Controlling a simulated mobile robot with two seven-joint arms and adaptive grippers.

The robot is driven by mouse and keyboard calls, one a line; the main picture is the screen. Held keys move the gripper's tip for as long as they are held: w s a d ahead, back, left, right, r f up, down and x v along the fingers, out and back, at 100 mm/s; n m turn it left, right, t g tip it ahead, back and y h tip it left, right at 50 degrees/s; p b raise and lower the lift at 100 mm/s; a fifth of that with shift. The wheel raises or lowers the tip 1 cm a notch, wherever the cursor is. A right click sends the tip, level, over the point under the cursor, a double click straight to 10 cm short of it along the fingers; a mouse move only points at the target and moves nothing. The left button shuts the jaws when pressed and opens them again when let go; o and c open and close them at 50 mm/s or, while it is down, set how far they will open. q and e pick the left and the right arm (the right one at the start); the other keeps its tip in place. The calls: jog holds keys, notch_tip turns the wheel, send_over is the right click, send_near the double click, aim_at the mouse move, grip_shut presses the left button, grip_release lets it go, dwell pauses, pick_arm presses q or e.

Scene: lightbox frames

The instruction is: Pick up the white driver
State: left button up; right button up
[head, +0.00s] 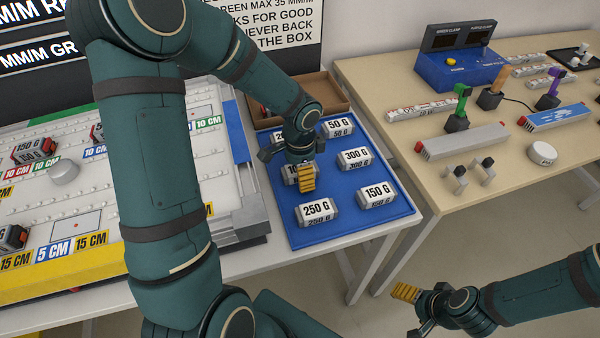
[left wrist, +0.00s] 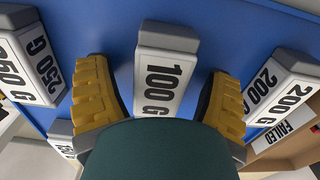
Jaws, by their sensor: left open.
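Nothing in view is clearly marked as a white driver. White-and-grey blocks with weight labels stand on a blue tray (head: 340,231). My left gripper (head: 302,172) is over the block labelled 100 G (head: 289,171), which it partly hides in the head view. In the left wrist view the 100 G block (left wrist: 166,70) lies between the two yellow fingers of my left gripper (left wrist: 163,100), which is open with blue tray showing on both sides of the block. My right gripper (head: 412,309) is low at the right, away from the tables; its opening is unclear.
Close by are blocks 250 G (head: 317,211), 300 G (head: 355,158), 150 G (head: 376,195) and 50 G (head: 338,127). A cardboard box (head: 325,92) is behind the tray. A lightbox frame (head: 240,190) is left. The beige table (head: 400,75) holds a blue tester (head: 455,72) and clamps.

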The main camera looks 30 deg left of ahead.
pick_arm(q)
jog(key=c, duration=1.3)
